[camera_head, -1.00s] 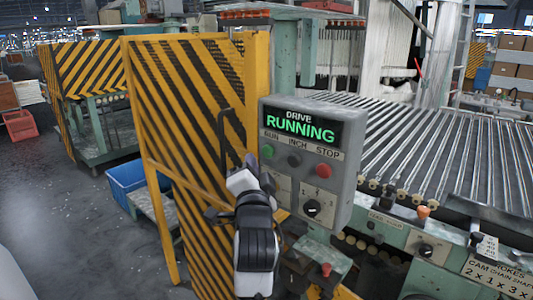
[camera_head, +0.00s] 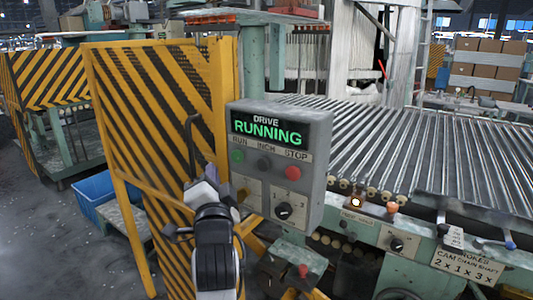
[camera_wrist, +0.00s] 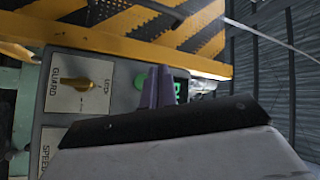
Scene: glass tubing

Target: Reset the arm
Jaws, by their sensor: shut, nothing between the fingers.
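The grey control box (camera_head: 318,150) stands in front of the yellow-striped guard gate. Below are a green RUN button (camera_head: 238,156), a dark INCH button (camera_head: 264,163) and a red STOP button (camera_head: 292,172). The black speed knob (camera_head: 284,211) sits lower. My arm reaches up at the box's left; my gripper's tips are hard to make out there. In the wrist view, my gripper (camera_wrist: 157,88) is shut and empty near the green button (camera_wrist: 177,87). The yellow GUARD knob (camera_wrist: 76,84) lies to its left.
The yellow-black striped gate (camera_head: 150,120) stands just left of the box. A roller bed (camera_head: 430,150) extends to the right. A lit lamp (camera_head: 355,202) and an orange button (camera_head: 392,207) sit on the machine's front. A blue bin (camera_head: 95,190) is on the floor at left.

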